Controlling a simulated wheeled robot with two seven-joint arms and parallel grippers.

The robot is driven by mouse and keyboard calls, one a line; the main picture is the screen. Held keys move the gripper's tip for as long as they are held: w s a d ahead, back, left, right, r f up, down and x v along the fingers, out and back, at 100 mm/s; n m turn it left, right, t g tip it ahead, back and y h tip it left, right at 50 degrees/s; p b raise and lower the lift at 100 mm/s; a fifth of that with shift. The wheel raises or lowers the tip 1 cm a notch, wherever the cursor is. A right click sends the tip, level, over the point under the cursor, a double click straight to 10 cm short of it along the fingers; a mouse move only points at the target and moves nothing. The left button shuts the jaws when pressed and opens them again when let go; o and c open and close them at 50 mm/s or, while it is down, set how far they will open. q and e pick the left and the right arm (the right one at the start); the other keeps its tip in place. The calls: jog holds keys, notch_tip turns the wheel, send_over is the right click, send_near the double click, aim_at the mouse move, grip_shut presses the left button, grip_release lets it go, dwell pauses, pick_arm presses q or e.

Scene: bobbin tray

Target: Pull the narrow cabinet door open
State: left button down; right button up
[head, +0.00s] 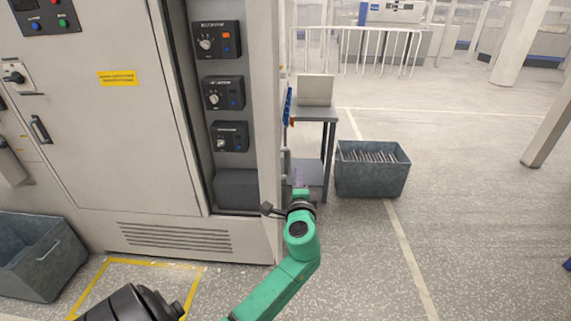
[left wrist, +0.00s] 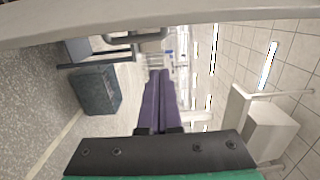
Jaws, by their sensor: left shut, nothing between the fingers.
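The tall light-grey cabinet (head: 120,150) fills the left of the head view. A narrow light panel (head: 262,90) forms its right-hand edge; whether this is the narrow door I cannot tell. In the left wrist view a pale panel (left wrist: 150,18) runs along the top, with a grey bar handle (left wrist: 137,38) beside it. My left gripper (head: 299,176) is just right of the cabinet's lower front corner. Its purple fingers (left wrist: 158,98) are shut together and empty, apart from the handle. My right gripper is not in view.
A grey side table (head: 318,113) with a pale box stands behind my left gripper. A grey bin (head: 372,182) with several rods stands right of it, and another bin (head: 35,265) stands at the lower left.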

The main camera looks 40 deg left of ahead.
pick_arm(q)
jog(key=w+a+p, duration=0.1)
jog(key=a+p, duration=0.2)
jog(key=a, duration=0.3)
jog(key=shift+w+a, duration=0.15)
jog(key=shift+f, duration=0.15)
